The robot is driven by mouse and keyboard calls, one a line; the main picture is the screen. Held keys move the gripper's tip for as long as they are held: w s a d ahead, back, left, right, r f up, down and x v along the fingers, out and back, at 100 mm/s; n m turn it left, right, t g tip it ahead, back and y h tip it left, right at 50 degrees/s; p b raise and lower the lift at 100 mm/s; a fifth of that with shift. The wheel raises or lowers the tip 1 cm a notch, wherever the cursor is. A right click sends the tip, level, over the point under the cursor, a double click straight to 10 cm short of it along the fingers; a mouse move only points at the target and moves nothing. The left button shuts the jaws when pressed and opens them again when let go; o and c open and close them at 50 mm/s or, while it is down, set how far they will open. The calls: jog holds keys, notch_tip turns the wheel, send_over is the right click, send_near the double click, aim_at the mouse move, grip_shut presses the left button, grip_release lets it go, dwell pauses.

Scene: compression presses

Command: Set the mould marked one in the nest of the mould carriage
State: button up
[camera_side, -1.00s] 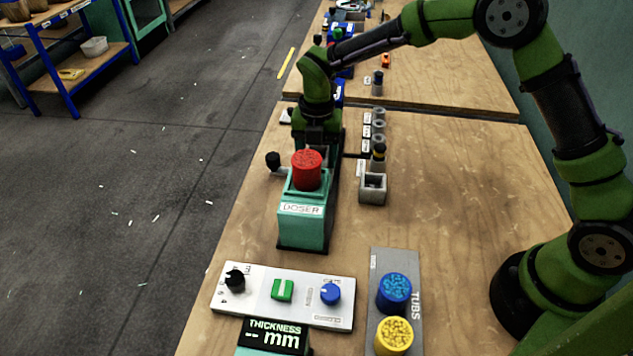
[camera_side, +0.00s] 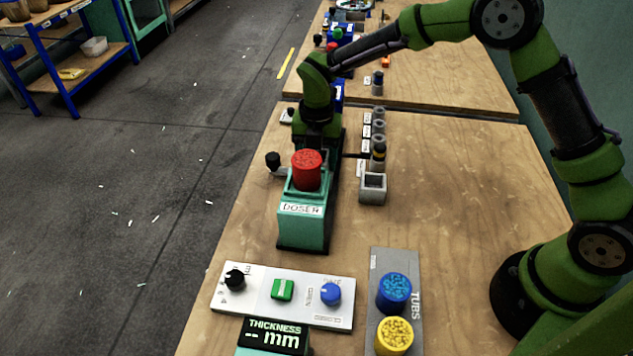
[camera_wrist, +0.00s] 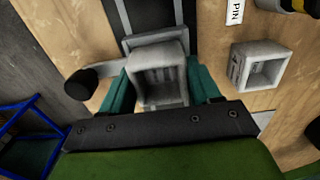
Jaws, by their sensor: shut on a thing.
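My gripper (camera_wrist: 161,88) is shut on a grey, open-topped square mould (camera_wrist: 159,61), which sits between its two teal fingers in the wrist view. No mark can be read on this mould. It is over or at the dark rail with grey edges (camera_wrist: 124,17), which seems to belong to the mould carriage; I cannot tell whether it rests in the nest. In the side view the fingers and held mould are hidden behind the doser and my wrist. A second grey mould (camera_side: 373,188) stands on the bench right of the doser, also in the wrist view (camera_wrist: 243,67).
The teal doser (camera_side: 302,228) with a red tub (camera_side: 307,170) stands in front of my gripper. A black knob (camera_wrist: 80,86) is close left of it. Several small parts line the right, including a black-and-yellow one (camera_side: 378,153). The bench's right middle (camera_side: 460,200) is clear.

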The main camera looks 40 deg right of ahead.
jog(key=shift+f, duration=0.2)
jog(key=o, duration=1.3)
notch_tip(320, 180, up, 16)
jog(key=s+d+r+m+t, duration=0.1)
jog(key=s+d+m+t, duration=0.1)
jog(key=s+m, duration=0.6)
jog(key=s+d+r+m+t+y, duration=0.1)
jog(key=s+d+m, duration=0.3)
jog(key=s+m, duration=0.4)
jog(key=s+d+r+m+t+y, duration=0.1)
jog(key=s+d+r+m+t, duration=0.2)
jog(key=s+m, duration=0.5)
jog(key=shift+s+d+m+t, duration=0.15)
jog(key=shift+m+t, duration=0.15)
jog(key=shift+m, duration=1.45)
jog(key=shift+s+d+m+t, duration=0.1)
jog(key=shift+m+t, duration=0.2)
jog(key=shift+m, duration=1.45)
